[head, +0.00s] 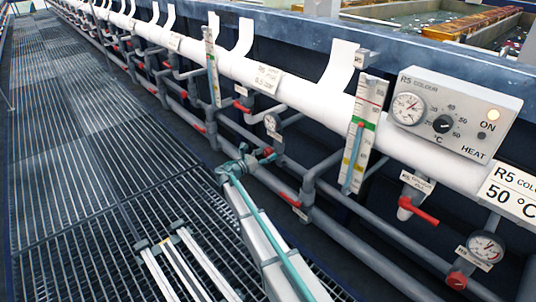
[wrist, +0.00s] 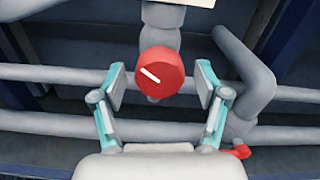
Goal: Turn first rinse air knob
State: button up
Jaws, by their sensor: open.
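A round red knob (wrist: 160,73) with a white pointer line is in the upper middle of the wrist view. The line slants from upper left to lower right. The knob sits on a grey vertical pipe. My gripper (wrist: 161,84) is open, with one teal-and-grey finger on each side of the knob. Gaps show between the knob and both fingers. In the head view my gripper (head: 247,163) is at the pipework, and a red knob (head: 267,152) shows at its far right side, partly hidden. No lettering naming the knob is readable.
Grey pipes (wrist: 50,74) run across behind the knob, and a thick bent pipe (wrist: 252,75) stands close right of my gripper. A red handle (wrist: 238,151) is low right.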

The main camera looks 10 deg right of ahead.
jog(key=v, duration=1.1)
jog(key=s+d+f+m+g+y, duration=0.2)
jog(key=s+d+f+m+g, duration=0.15)
jog(key=s+f+m, duration=0.45)
jog(key=s+d+f+m+g+y, duration=0.1)
jog(key=s+d+f+m+g, duration=0.3)
jog(key=s, duration=0.8)
jog(key=s+d+f+m+g+y, duration=0.2)
jog(key=s+f+m+g, duration=0.3)
jog(key=s, duration=0.5)
jog(key=s+f+m+g+y, duration=0.3)
jog(key=s+m+g+y, duration=0.15)
jog(key=s, duration=1.15)
jog(key=s+d+m+g+y, duration=0.1)
jog(key=s+m+g+y, duration=0.45)
jog(key=s, duration=1.35)
notch_tip(320, 180, up, 16)
jog(key=s+n+t+p, duration=0.1)
jog(key=t+p, duration=0.5)
jog(key=p, duration=2.6)
jog(key=shift+s+r+p, duration=0.2)
jog(key=shift+s+p, duration=0.15)
jog(key=shift+s, duration=0.05)
